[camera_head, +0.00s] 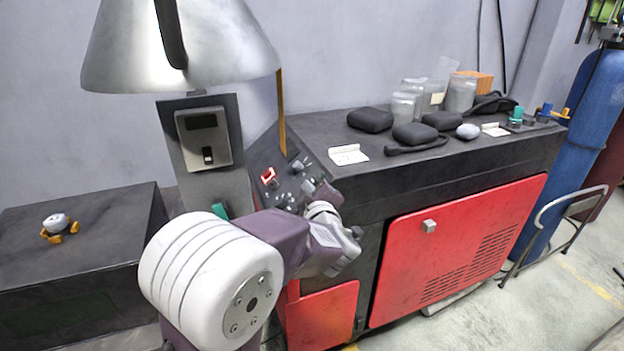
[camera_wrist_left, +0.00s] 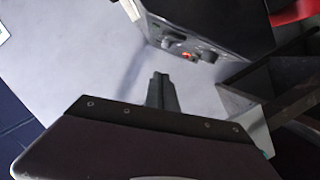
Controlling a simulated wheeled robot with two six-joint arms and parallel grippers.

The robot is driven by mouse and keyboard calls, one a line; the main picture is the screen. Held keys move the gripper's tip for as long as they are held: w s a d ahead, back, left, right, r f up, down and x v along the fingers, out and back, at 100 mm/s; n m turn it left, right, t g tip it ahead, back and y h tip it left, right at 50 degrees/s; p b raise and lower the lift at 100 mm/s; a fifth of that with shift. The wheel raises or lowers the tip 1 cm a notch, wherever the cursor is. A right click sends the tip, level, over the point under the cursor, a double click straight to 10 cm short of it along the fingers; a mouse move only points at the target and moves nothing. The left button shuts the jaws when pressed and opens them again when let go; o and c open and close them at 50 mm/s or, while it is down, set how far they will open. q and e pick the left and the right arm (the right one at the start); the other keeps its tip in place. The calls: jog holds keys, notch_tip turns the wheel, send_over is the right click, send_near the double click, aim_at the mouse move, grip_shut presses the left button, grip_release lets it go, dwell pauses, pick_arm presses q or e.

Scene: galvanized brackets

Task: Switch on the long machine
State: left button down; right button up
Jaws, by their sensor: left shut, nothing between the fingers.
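The long machine (camera_head: 450,180) is a dark bench with red front panels, running along the wall. Its sloped control panel (camera_head: 262,155) at the left end carries a red switch (camera_head: 268,175) and several grey knobs. My left gripper (camera_head: 309,187) is at this panel, to the right of the red switch, partly hidden by its own wrist. In the left wrist view the fingers (camera_wrist_left: 160,78) are shut and empty. There the dark panel edge (camera_wrist_left: 215,25) with knobs and a glowing orange-red spot (camera_wrist_left: 187,56) lies up and right of the fingertips, apart from them in the picture.
A metal hood (camera_head: 180,50) hangs over a grey post with a switch box (camera_head: 203,138). Black pouches (camera_head: 370,119) and jars (camera_head: 403,107) stand on the machine top. A dark low cabinet (camera_head: 80,230) is at left. A blue gas cylinder (camera_head: 590,130) stands at right.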

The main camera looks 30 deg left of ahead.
aim_at(311, 181)
pick_arm(q)
jog(key=w+a+f, duration=0.1)
jog(key=w, duration=0.2)
jog(key=w+a+f, duration=0.1)
jog(key=w+a, duration=0.1)
jog(key=w, duration=0.1)
jog(key=w+a+f, duration=0.2)
jog(key=w, duration=0.1)
jog(key=shift+w, duration=0.15)
jog(key=shift+w+d+f, duration=0.25)
jog(key=shift+d, duration=0.1)
jog(key=shift+a, duration=0.1)
